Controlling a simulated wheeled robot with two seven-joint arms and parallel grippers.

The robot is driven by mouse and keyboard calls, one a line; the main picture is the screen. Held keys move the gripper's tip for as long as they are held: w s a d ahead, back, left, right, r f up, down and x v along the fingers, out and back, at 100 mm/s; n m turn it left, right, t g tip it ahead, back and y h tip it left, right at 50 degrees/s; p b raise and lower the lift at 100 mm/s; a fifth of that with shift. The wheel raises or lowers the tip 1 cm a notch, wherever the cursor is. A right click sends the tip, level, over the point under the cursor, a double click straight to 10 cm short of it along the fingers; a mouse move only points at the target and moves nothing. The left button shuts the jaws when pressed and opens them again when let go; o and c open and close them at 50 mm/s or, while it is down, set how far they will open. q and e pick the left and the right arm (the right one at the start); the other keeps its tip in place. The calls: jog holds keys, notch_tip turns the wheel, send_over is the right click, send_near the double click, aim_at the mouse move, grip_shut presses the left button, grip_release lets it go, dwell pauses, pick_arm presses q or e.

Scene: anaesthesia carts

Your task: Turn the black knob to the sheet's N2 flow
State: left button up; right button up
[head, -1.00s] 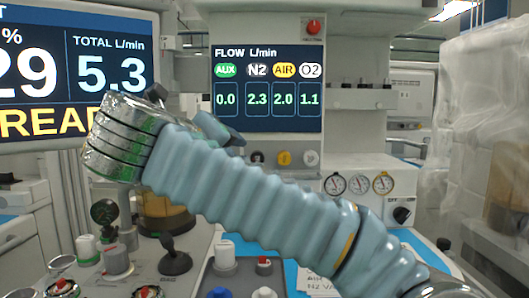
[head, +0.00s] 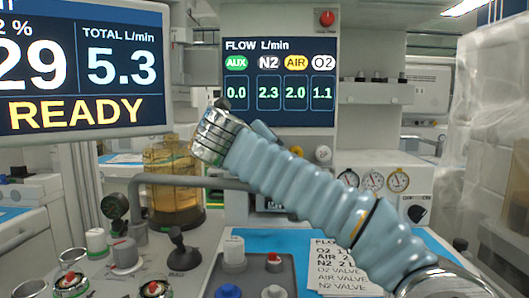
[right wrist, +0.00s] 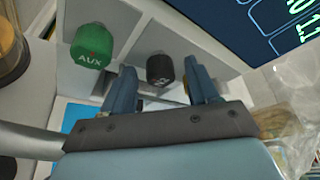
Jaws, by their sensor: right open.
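The black knob (right wrist: 160,69) shows in the right wrist view, on the white panel beside the green AUX knob (right wrist: 92,46). My right gripper (right wrist: 160,66) is open, with one blue finger on each side of the black knob; I cannot tell whether they touch it. In the head view my right arm hides the black knob. The flow display (head: 279,82) reads N2 2.3, AUX 0.0, AIR 2.0 and O2 1.1. The sheet (head: 340,282) lies on the blue mat, partly covered by my arm; its N2 line starts with 2, the rest is hidden. My left gripper is not in view.
The white knob (head: 323,154) is right of my wrist. A monitor (head: 80,68) reading READY stands at left, with an amber canister (head: 172,185) below. Gauges (head: 372,181) are at right. Several knobs and a grey pipe (head: 190,181) fill the cart front.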

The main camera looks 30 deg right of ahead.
jog(key=shift+c, duration=0.3)
jog(key=c, duration=1)
jog(key=shift+m+y, duration=0.6)
jog(key=shift+m, duration=0.2)
jog(key=o, duration=1.1)
jog(key=shift+c, duration=0.2)
jog(key=shift+s+r, duration=0.1)
jog(key=shift+s, duration=0.05)
jog(key=v, duration=1.3)
jog(key=shift+s+a, duration=0.25)
